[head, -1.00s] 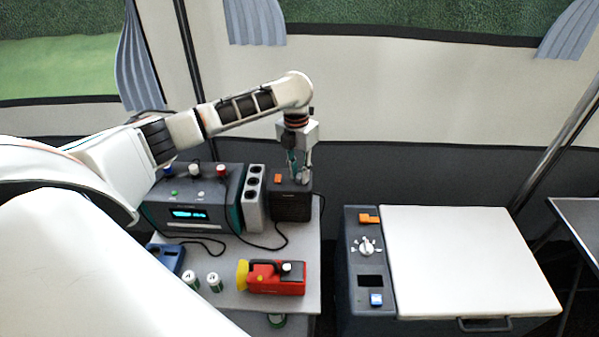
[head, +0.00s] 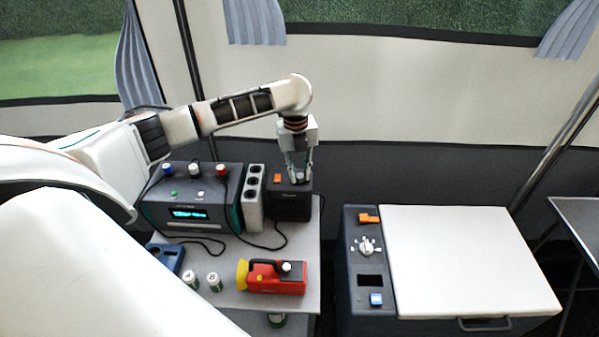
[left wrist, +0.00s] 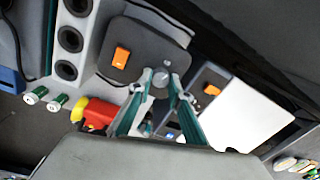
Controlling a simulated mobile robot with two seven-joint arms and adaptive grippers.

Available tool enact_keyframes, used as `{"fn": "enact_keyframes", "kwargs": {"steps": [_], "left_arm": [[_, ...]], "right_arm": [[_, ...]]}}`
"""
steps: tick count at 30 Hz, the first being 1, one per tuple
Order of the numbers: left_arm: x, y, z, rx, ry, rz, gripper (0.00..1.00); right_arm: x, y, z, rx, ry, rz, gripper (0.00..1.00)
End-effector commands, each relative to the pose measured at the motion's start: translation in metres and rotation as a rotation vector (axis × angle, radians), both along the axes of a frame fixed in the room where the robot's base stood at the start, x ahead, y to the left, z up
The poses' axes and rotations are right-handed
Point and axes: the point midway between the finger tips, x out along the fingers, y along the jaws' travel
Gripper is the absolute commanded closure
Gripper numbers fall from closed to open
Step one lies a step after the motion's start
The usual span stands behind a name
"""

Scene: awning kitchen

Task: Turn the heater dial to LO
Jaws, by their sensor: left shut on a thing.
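The heater (head: 291,206) is a small dark box at the back right of the grey table, with an orange switch (head: 278,178) on its top. Its dial (left wrist: 161,78) is a light round knob that shows between the fingertips in the left wrist view; its pointer and the LO mark cannot be read. My left gripper (head: 299,178) reaches down from above to the heater top, right of the switch. In the left wrist view its fingers (left wrist: 161,80) are shut on the dial. My right gripper is not in view.
A power station (head: 190,215) with cables and a socket strip (head: 253,200) stand left of the heater. A red torch (head: 275,279), two cans and a blue item (head: 167,257) lie in front. A cool box (head: 470,260) with its own dial stands right.

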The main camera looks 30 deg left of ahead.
Motion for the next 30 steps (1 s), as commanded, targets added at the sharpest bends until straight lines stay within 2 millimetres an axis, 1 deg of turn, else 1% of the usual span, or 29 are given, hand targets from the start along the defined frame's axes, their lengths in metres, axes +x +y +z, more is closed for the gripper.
{"fn": "enact_keyframes", "kwargs": {"steps": [6, 12, 20, 30], "left_arm": [[0.0001, -0.0003, 0.0002, 0.001, -0.001, 0.152, 1.0], [0.0001, -0.0008, 0.0001, -0.001, -0.001, 0.246, 1.0], [0.0, -0.0009, -0.0001, -0.001, 0.001, 0.3, 1.0], [0.0, -0.0009, -0.0002, 0.0, 0.0, 0.305, 1.0]], "right_arm": [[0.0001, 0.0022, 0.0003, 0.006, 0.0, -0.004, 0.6], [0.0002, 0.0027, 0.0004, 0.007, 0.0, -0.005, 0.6], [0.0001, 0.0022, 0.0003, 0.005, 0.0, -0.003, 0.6], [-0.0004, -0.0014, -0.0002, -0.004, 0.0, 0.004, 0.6]]}}
